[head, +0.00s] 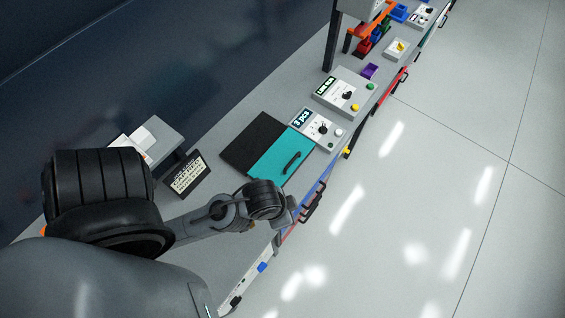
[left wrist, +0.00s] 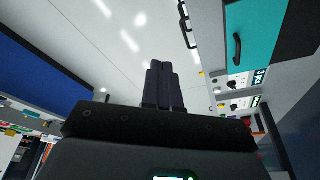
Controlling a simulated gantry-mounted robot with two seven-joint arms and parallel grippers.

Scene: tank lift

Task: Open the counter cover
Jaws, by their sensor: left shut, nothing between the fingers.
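The teal counter cover (head: 268,164) lies flat in the counter top, with a black bar handle (head: 291,162) along its right part. A flat black area (head: 253,139) adjoins its far left side; I cannot tell whether it is a panel or an opening. In the left wrist view the teal cover (left wrist: 262,22) and its handle (left wrist: 237,48) show at the upper right. My left gripper (left wrist: 161,68) is shut and empty, its fingers pointing away from the cover's handle. In the head view its wrist is near the counter's front edge, below the cover. My right gripper is not in view.
A control box labelled "3 pcs" (head: 319,128) stands just beyond the cover, with another box (head: 345,92) farther on. A small black sign (head: 187,176) stands to the left. Rails and handles (head: 312,203) run along the counter's front. The floor (head: 420,190) is clear.

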